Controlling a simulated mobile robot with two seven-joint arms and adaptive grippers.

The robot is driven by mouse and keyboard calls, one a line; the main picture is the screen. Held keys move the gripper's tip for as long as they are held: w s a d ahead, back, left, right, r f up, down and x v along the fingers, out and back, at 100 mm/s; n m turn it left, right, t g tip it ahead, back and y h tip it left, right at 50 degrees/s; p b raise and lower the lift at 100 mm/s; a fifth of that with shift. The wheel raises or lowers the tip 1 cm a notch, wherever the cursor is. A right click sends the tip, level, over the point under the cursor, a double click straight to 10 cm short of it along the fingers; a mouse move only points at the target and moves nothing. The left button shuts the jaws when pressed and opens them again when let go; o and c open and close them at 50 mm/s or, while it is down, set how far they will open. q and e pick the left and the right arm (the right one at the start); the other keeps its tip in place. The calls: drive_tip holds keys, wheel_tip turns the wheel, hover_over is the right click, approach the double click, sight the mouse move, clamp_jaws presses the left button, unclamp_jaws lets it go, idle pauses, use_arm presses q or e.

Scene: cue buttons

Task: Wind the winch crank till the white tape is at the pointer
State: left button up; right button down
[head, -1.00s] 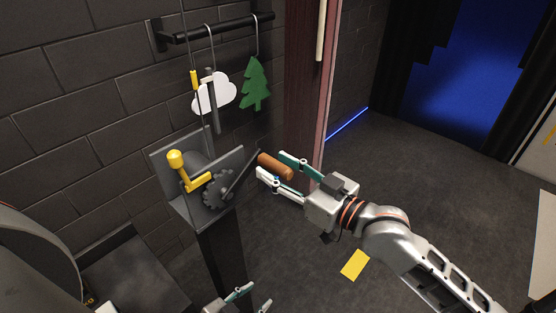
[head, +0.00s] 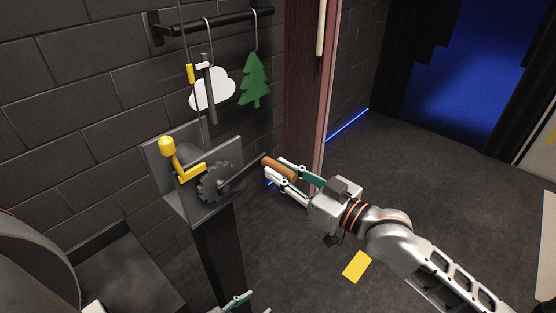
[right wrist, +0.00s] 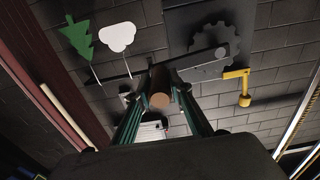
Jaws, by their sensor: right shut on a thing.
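The winch (head: 178,148) is a grey bracket on a dark post, with a dark toothed wheel (head: 213,182) and a grey crank arm (head: 242,178). The crank's brown wooden handle (head: 277,168) is at the arm's right end. My right gripper (head: 280,174) is closed around this handle, which also shows between the fingers in the right wrist view (right wrist: 160,98). A yellow band (head: 190,73) is on the thin line above the winch. A small whitish piece (head: 202,65) is at the top of a grey upright; I cannot tell tape from pointer there. My left gripper (head: 250,304) is cut off at the bottom edge, fingers apart.
A yellow lever (head: 188,174) with a round knob stands on the winch's near side. A white cloud (head: 214,92) and a green tree (head: 254,82) hang from a black wall rail (head: 222,25). A yellow patch (head: 356,266) lies on the floor. The floor to the right is open.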

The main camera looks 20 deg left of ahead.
drive_tip(key=shift+f, duration=0.8)
drive_tip(key=shift+r, duration=0.1)
use_arm(q)
drive_tip(key=shift+s+f, duration=0.25)
drive_tip(key=shift+f, duration=0.35)
use_arm(e)
drive_tip(key=shift+r, duration=0.1)
use_arm(q)
drive_tip(key=shift+w+r, duration=0.1)
drive_tip(key=f+b, duration=0.1)
drive_tip(key=s+f+b, duration=0.1)
drive_tip(key=f, duration=0.1)
drive_tip(key=shift+f, duration=0.15)
use_arm(e)
drive_tip(key=f, duration=0.1)
drive_tip(key=s+f, duration=0.1)
drive_tip(key=f, duration=0.3)
drive_tip(key=shift+s+a, duration=0.2)
drive_tip(key=shift+a, duration=0.05)
